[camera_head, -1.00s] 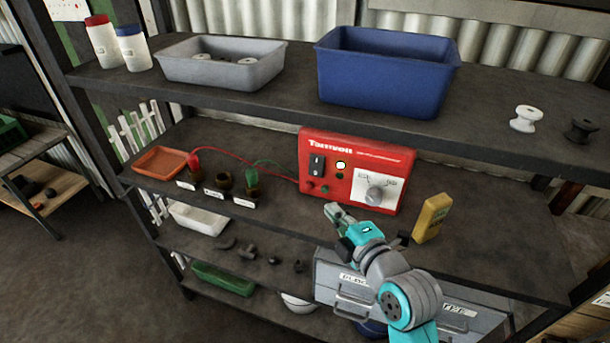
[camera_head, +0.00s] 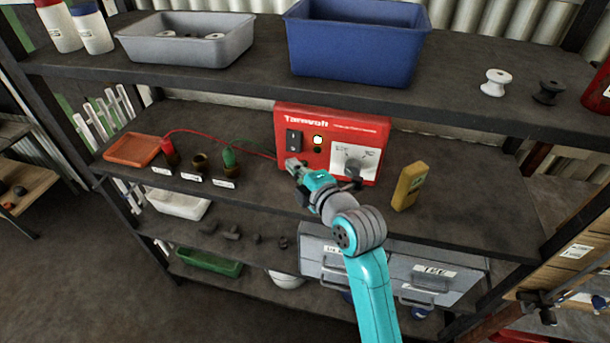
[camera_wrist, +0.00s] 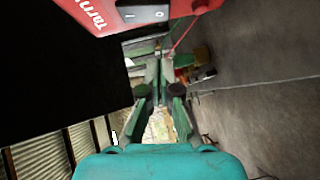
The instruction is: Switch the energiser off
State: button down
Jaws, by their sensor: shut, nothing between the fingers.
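The energiser (camera_head: 334,121) is a red box with a white dial panel, standing on the middle shelf. Its black rocker switch (camera_head: 294,141) is on the left of the front, beside a pale, bright lamp (camera_head: 317,140). In the wrist view the switch (camera_wrist: 143,14) shows at the top edge with white marks; I cannot tell which side is pressed. My gripper (camera_head: 292,165) is shut and empty, just below the switch at the energiser's lower left. It partly hides the box's lower left. In the wrist view its fingers (camera_wrist: 159,78) lie apart from the switch.
A yellow block-shaped device (camera_head: 410,187) stands right of the energiser. Left are labelled holders with red (camera_head: 169,148) and green (camera_head: 229,157) parts, and an orange tray (camera_head: 133,150). The shelf above carries a blue bin (camera_head: 355,50) and overhangs. Bare shelf lies in front.

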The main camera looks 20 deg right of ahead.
aim_at(288, 147)
jog(key=shift+w+d+f, duration=0.2)
jog(key=shift+w+d, duration=0.1)
jog(key=shift+w, duration=0.7)
jog(key=shift+w+d+f, duration=0.2)
jog(key=shift+w+d, duration=0.15)
jog(key=shift+w, duration=0.6)
jog(key=shift+w+d+f, duration=0.2)
jog(key=shift+w+d, duration=0.1)
jog(key=shift+w, duration=0.7)
jog(key=shift+w+d+f+n, duration=0.15)
jog(key=shift+w+f+n, duration=0.05)
jog(key=shift+n, duration=0.1)
